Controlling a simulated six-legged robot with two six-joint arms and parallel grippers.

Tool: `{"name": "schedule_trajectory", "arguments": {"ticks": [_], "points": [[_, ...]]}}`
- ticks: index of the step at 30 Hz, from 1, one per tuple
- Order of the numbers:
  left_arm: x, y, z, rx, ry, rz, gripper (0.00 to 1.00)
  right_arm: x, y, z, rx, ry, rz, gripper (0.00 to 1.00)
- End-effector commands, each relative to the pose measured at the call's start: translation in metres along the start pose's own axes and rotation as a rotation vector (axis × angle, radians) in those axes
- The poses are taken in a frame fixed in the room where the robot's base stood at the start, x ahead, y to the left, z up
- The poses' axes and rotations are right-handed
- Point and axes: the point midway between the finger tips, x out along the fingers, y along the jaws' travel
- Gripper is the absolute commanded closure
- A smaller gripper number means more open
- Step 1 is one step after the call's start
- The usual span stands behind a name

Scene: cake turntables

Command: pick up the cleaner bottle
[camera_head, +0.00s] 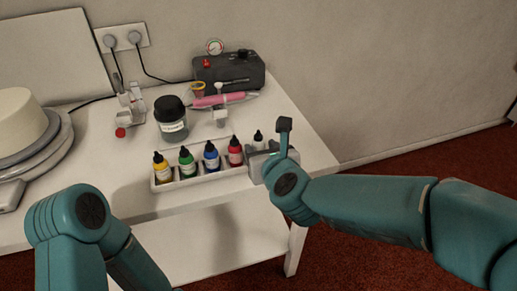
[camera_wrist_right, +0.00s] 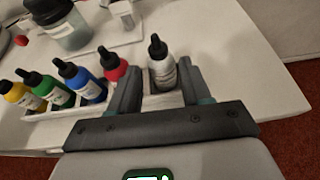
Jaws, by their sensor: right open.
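The cleaner bottle (camera_head: 258,140), pale with a black pointed cap, stands upright at the right end of the row of bottles in the white rack (camera_head: 205,176). It also shows in the right wrist view (camera_wrist_right: 162,70), between my right gripper's fingers. My right gripper (camera_head: 262,152) is open, with one finger on each side of the bottle. The gripper hides the bottle's lower part in the head view; I cannot tell whether a finger touches it. My left arm is at the lower left, its gripper out of view.
Yellow (camera_head: 161,170), green (camera_head: 187,163), blue (camera_head: 211,158) and red (camera_head: 235,153) bottles stand left of it. A dark-lidded jar (camera_head: 172,124), pink airbrush (camera_head: 222,99) and compressor (camera_head: 230,72) are behind. A cake turntable (camera_head: 58,142) is at left. The table's front edge is close.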

Motion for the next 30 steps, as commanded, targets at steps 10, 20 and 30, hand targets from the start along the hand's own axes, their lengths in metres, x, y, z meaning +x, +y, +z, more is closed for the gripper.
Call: {"name": "schedule_trajectory", "arguments": {"ticks": [10, 20, 30], "points": [[0.0, 0.0, 0.0, 0.0, 0.0, 0.0, 0.4, 0.041, -0.002, -0.001, 0.0, 0.001, 0.0, 0.52], [0.0, 0.0, 0.0, 0.0, 0.0, 0.0, 0.4, 0.041, -0.002, -0.001, 0.0, 0.001, 0.0, 0.74], [-0.003, 0.001, 0.0, 0.0, 0.0, 0.0, 0.4, 0.039, -0.002, 0.004, 0.0, 0.0, -0.001, 0.74]]}}
